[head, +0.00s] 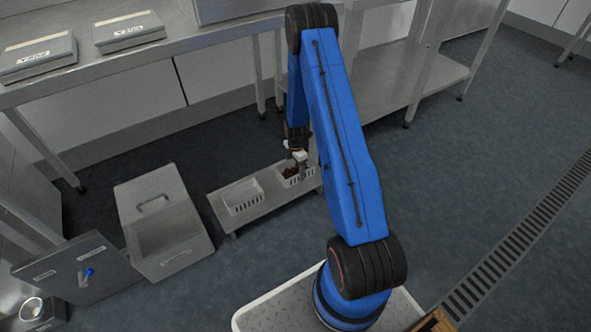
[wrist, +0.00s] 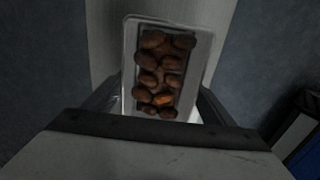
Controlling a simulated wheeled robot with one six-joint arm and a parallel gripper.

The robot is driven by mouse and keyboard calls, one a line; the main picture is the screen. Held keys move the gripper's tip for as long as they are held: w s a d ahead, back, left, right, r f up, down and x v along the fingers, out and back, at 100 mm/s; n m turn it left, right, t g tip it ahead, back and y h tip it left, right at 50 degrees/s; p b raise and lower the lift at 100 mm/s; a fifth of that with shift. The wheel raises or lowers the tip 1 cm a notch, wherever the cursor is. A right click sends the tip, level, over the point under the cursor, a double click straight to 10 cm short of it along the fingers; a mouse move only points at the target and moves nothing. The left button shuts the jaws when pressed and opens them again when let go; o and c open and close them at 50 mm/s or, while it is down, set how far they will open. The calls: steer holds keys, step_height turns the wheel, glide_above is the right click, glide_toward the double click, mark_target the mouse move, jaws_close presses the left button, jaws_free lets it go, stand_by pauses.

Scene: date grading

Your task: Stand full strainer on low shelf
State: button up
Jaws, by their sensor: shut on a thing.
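The full strainer (head: 293,182), a white slotted basket with brown dates in it, is at the right part of the low shelf (head: 277,203). My gripper (head: 299,160) reaches down over it and is shut on it. In the wrist view the strainer's pale rim (wrist: 128,55) frames several dates (wrist: 163,72), with a jaw at each side. The strainer looks upright. I cannot tell whether its base touches the shelf. An empty white strainer (head: 243,200) stands on the shelf to its left.
A steel table (head: 190,40) with two flat boxes runs behind. A drain grate (head: 520,240) crosses the floor at right. Floor in front of the shelf is clear.

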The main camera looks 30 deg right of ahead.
steer(key=shift+f, duration=0.15)
steer(key=o, duration=1.4)
step_height(320, 180, up, 13)
step_height(320, 180, up, 19)
steer(key=m+t, duration=0.1)
steer(key=m, duration=0.3)
glide_above(295, 170)
steer(key=s+a, duration=0.4)
steer(key=a, duration=0.1)
steer(key=s+a+r+m+t, duration=0.1)
steer(key=s+a+r+m, duration=0.2)
steer(key=r, duration=0.4)
steer(key=s+a+r+m, duration=0.2)
steer(key=s+a+r, duration=0.1)
steer(key=s+r, duration=0.35)
steer(key=s+a+r+m+t, duration=0.1)
steer(key=s+a+r+m, duration=0.1)
steer(key=s, duration=0.6)
steer(key=s+a+r+m+t, duration=0.1)
steer(key=s+a+r+m, duration=0.2)
steer(key=s, duration=0.6)
steer(key=s+a+r+m, duration=0.2)
steer(key=s+r+m, duration=0.2)
steer(key=s, duration=0.5)
steer(key=shift+s+a+r+t, duration=0.15)
steer(key=shift+r+t, duration=0.25)
steer(key=shift+r, duration=0.7)
